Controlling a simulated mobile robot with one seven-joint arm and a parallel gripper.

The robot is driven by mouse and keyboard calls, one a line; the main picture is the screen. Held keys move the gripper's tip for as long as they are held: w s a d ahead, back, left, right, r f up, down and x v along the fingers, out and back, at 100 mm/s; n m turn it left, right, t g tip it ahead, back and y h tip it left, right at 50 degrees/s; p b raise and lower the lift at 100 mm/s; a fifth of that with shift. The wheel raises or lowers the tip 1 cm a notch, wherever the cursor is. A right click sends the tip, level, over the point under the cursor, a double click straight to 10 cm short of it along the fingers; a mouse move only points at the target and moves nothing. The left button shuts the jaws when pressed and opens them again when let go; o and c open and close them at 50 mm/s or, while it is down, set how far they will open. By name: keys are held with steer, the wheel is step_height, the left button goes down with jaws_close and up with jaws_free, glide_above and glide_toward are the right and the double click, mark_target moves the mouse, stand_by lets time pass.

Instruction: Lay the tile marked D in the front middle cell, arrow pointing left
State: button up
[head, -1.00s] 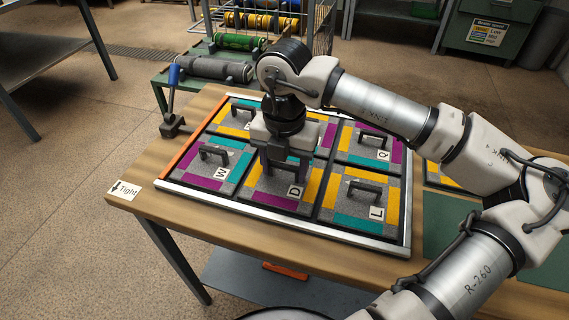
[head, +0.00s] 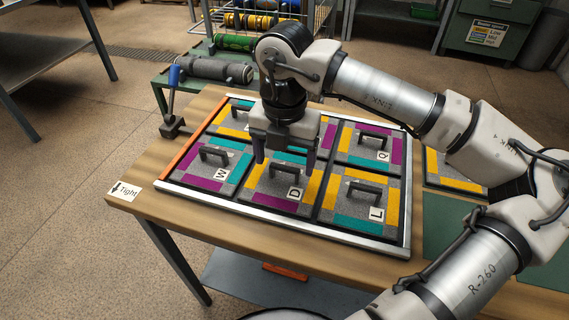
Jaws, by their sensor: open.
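The tile marked D (head: 262,202) lies flat in the front middle cell of the framed tray (head: 300,229), between the tiles marked W (head: 196,184) and L (head: 340,214). It is grey with coloured edge strips: purple along the front, yellow on both sides, teal at the back. Its dark handle (head: 284,172) stands up from the middle. My gripper (head: 286,160) is open and empty above and behind that handle, its two fingers spread apart and clear of it. The arrow on tile D is too small to read.
The tile marked Q (head: 350,154) is in the back right cell. My gripper partly hides the back middle cell. A clamp with a blue handle (head: 173,82) stands at the tray's left. Another tile (head: 455,170) lies right of the tray. Bare wood (head: 160,175) shows at the left.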

mark_target(284, 167)
step_height(284, 167, up, 10)
steer(key=shift+f, duration=0.25)
